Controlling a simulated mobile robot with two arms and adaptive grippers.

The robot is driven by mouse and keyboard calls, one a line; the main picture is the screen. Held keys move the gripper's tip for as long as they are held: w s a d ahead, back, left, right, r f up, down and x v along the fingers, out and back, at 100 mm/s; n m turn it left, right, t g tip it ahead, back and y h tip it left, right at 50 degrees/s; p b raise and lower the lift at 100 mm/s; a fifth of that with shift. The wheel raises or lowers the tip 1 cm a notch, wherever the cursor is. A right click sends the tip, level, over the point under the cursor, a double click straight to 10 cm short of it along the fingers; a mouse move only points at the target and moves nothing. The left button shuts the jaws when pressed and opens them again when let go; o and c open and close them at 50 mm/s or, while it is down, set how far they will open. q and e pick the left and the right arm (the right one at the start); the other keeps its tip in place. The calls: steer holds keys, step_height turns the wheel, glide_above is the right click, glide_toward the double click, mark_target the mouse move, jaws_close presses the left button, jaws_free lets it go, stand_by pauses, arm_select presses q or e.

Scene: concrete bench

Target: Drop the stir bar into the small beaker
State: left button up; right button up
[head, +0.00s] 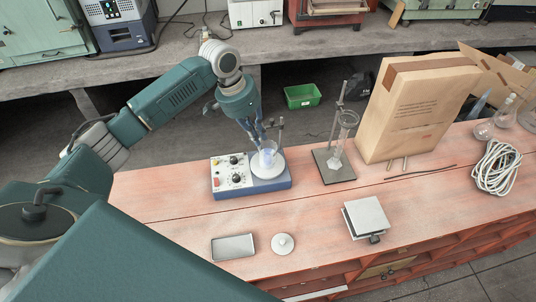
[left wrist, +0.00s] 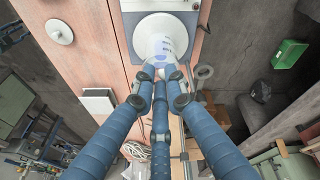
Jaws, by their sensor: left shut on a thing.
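A small clear beaker (head: 268,156) with bluish markings or contents stands on the round white plate (head: 270,172) of a blue and white stirrer (head: 232,172). It also shows in the left wrist view (left wrist: 160,46). My left gripper (head: 261,138) points down at the beaker's rim, its fingers drawn together; the left wrist view shows the fingertips (left wrist: 160,76) close against the rim's near side. Whether they touch the glass I cannot tell. The stir bar, too small to make out, is hidden between the fingertips. My right gripper is not in view.
A support rod (head: 280,132) rises behind the beaker. To the right stand a stand with glassware (head: 335,172), a paper bag (head: 420,110) and coiled cable (head: 496,168). A metal tray (head: 233,247), white disc (head: 283,244) and small jack (head: 367,217) lie in front. The bench's left is clear.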

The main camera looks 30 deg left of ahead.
arm_select(q)
steer(key=shift+f, duration=1.25)
steer(key=shift+c, duration=0.2)
steer(key=o, duration=0.9)
steer(key=shift+c, duration=0.2)
steer(key=shift+r, duration=0.1)
steer(key=v, duration=1.2)
